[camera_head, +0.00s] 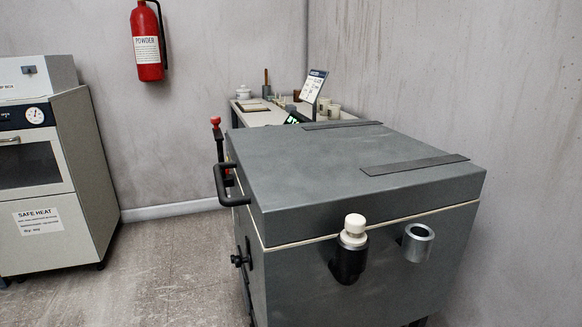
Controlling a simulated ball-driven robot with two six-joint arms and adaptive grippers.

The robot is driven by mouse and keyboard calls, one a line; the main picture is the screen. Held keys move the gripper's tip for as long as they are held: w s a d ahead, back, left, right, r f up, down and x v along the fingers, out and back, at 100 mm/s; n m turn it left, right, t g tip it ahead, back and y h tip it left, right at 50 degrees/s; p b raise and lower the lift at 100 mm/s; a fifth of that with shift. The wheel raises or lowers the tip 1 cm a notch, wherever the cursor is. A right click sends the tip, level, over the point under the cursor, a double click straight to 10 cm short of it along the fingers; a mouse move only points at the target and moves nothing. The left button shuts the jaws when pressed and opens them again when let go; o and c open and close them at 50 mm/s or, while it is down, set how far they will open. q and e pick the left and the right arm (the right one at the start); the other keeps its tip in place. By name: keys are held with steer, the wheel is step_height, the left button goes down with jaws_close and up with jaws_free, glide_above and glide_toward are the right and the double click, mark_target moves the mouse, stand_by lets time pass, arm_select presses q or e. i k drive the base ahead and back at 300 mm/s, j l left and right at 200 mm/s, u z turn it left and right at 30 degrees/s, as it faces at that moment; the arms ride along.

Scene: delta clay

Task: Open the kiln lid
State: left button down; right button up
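The kiln (350,275) is a grey box on the right side of the head view. Its flat grey lid (310,165) lies shut, with a thin pale seam between lid and body. A black bar handle (222,186) sticks out from the lid's left side. Two dark strips (415,165) lie across the lid's top. A black holder with a white-capped plug (353,232) and a silver metal tube (418,242) stick out of the near side. Neither of my grippers is in view.
A red-knobbed lever (216,125) stands behind the handle. A table (262,117) with pots and a sign (314,85) stands behind the kiln. A pale oven (45,180) stands at left. Open floor (170,270) lies between oven and kiln. A fire extinguisher (147,48) hangs on the wall.

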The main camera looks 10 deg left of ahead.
mark_target(301, 181)
steer(key=j+u, duration=0.2)
steer(key=u, duration=0.3)
steer(key=j+u, duration=0.25)
steer(key=u, duration=0.25)
steer(key=j+u, duration=0.2)
steer(key=u, duration=0.3)
steer(key=i+l, duration=0.05)
